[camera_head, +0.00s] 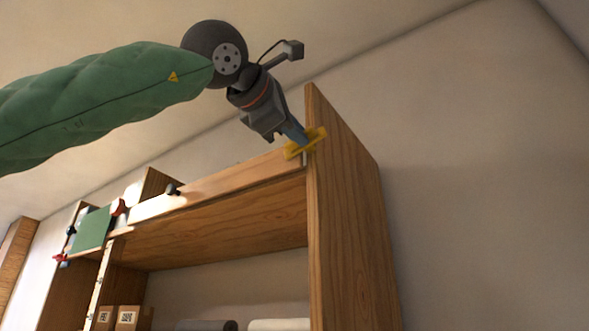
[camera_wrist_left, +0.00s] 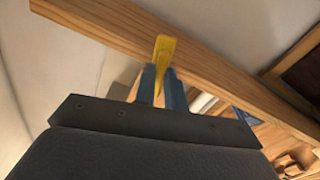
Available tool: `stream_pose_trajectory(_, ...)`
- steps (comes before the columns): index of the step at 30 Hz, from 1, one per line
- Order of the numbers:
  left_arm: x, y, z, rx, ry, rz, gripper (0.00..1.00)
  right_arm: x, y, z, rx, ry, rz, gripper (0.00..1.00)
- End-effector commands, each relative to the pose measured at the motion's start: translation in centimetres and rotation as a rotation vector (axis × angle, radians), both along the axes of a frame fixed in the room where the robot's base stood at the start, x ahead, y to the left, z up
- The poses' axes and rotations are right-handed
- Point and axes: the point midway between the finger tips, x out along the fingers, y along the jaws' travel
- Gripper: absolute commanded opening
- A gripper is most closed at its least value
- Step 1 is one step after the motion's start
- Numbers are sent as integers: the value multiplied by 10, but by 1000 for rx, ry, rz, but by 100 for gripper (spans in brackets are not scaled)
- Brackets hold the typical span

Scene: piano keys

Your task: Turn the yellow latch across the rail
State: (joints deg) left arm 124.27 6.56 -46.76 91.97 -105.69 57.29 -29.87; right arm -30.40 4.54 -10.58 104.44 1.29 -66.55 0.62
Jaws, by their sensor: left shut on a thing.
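The yellow latch (camera_head: 306,143) sits at the top right of the wooden cabinet, where the rail (camera_head: 222,187) meets the tall side panel. My left gripper (camera_head: 303,139) reaches down to it from the upper left, its blue fingers at the latch. In the left wrist view the latch (camera_wrist_left: 163,62) stands between the two blue fingertips (camera_wrist_left: 162,84), and the gripper is shut on it. The fingers hide part of the latch, and its exact angle to the rail is hard to tell. My right gripper is not in view.
The tall wooden side panel (camera_head: 345,215) rises just right of the latch. A dark knob (camera_head: 172,189) and a green panel (camera_head: 92,229) are farther left along the cabinet. Small boxes (camera_head: 127,317) and rolls (camera_head: 280,324) lie inside below. The space above the rail is open.

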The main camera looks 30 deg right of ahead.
Motion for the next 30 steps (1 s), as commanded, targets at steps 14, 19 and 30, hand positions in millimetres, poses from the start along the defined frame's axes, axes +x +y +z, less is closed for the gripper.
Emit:
stream_pose_trajectory(14, 0, 0, -2, 94, -227, 0, 0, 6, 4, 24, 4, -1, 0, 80)
stream_pose_trajectory(19, -1, 0, -2, 104, -251, 0, 0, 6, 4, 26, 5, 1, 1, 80)
stream_pose_trajectory(30, -1, 0, -2, 107, -256, 0, 0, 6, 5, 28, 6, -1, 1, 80)
